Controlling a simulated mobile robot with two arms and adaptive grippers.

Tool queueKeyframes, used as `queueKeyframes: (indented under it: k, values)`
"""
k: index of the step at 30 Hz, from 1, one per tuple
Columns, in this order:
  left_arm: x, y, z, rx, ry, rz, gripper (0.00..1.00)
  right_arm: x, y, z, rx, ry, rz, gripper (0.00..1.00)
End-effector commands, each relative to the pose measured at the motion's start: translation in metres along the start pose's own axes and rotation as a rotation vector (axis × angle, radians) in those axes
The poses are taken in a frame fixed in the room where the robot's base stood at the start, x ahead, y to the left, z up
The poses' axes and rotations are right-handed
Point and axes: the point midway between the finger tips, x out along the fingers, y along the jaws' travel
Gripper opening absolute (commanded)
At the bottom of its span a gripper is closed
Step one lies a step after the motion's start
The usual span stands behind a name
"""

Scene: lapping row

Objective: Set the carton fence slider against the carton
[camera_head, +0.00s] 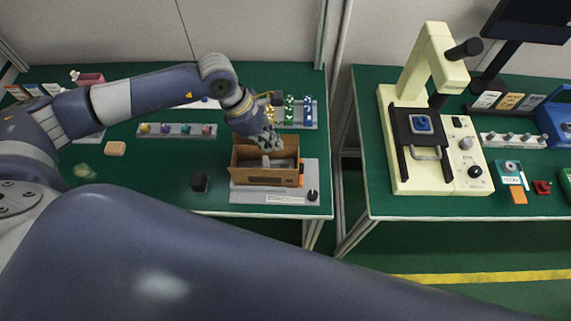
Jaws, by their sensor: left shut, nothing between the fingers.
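The open brown carton (262,177) stands on a light grey base plate (240,195) near the front right of the left green table. A grey piece shows inside it. My left gripper (268,142) is shut and empty, pointing down at the carton's back edge; whether it touches the carton I cannot tell. A small orange part (301,169) shows at the carton's right side, perhaps part of the fence slider; the slider itself is not clear. A black knob (312,195) sits at the plate's front right. My right gripper is not in view.
A black block (199,182) lies left of the carton. Behind are a tray of coloured knobs (177,131) and racks of green and blue items (298,110). A tan block (115,148) lies farther left. A cream machine (432,100) stands on the right table, across a gap.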

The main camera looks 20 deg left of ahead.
Motion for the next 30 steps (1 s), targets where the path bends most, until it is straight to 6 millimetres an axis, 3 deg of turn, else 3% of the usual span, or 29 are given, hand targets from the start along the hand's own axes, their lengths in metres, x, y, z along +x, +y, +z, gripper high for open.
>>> queueKeyframes:
  k: [7, 19, 30]
  values:
    - [0.019, 0.000, 0.000, -0.001, 0.000, -0.003, 0.00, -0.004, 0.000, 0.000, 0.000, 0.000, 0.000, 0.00]
    - [0.087, -0.001, 0.000, -0.002, -0.001, -0.002, 0.00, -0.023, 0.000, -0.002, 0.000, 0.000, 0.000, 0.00]
    - [0.104, 0.000, -0.002, 0.000, 0.001, 0.000, 0.00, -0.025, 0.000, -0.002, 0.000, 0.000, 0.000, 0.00]
